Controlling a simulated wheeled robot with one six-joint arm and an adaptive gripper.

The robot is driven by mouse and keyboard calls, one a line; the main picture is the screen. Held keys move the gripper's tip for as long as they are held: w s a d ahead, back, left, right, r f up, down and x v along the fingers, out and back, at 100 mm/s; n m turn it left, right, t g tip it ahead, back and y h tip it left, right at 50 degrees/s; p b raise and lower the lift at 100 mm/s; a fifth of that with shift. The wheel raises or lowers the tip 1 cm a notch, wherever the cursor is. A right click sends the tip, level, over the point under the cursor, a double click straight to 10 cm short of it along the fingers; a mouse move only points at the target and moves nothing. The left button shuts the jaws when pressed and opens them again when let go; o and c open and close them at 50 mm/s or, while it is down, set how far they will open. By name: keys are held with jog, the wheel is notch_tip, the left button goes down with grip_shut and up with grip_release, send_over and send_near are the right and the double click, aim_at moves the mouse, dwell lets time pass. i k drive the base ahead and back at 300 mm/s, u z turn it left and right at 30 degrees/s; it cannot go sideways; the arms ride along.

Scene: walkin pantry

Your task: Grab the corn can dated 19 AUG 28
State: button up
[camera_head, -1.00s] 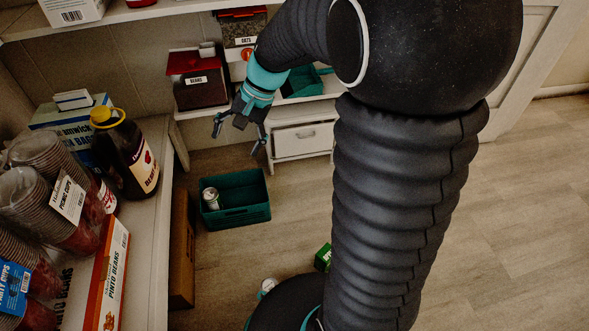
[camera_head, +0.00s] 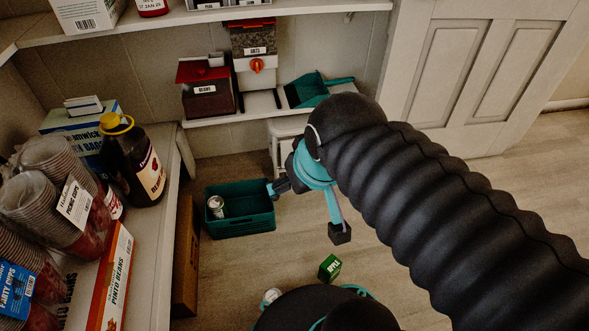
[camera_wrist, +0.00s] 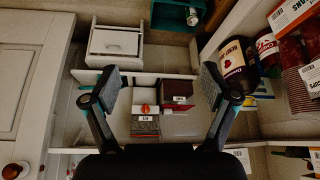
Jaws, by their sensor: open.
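A metal can (camera_head: 216,206) stands in the left part of a teal crate (camera_head: 240,226) on the floor. It also shows at the top of the wrist view (camera_wrist: 192,16). I cannot read a corn label or a date on either can. My gripper (camera_head: 308,212) is open and empty, above the floor at the crate's right side. In the wrist view its fingers (camera_wrist: 160,82) are wide apart with nothing between them.
A shelf with a dark bottle (camera_head: 140,165), stacked cups and a pinto beans box (camera_head: 110,280) stands at left. Beans and oats containers (camera_head: 207,90) sit on the back shelf. A small green box (camera_head: 330,267) lies on the floor. Floor at right is clear.

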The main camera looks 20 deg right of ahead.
aim_at(271, 294)
jog(key=k, duration=1)
jog(key=u, duration=0.5)
jog(key=i, duration=0.75)
jog(key=u, duration=2.25)
jog(key=k, duration=1.3)
jog(key=z, duration=0.25)
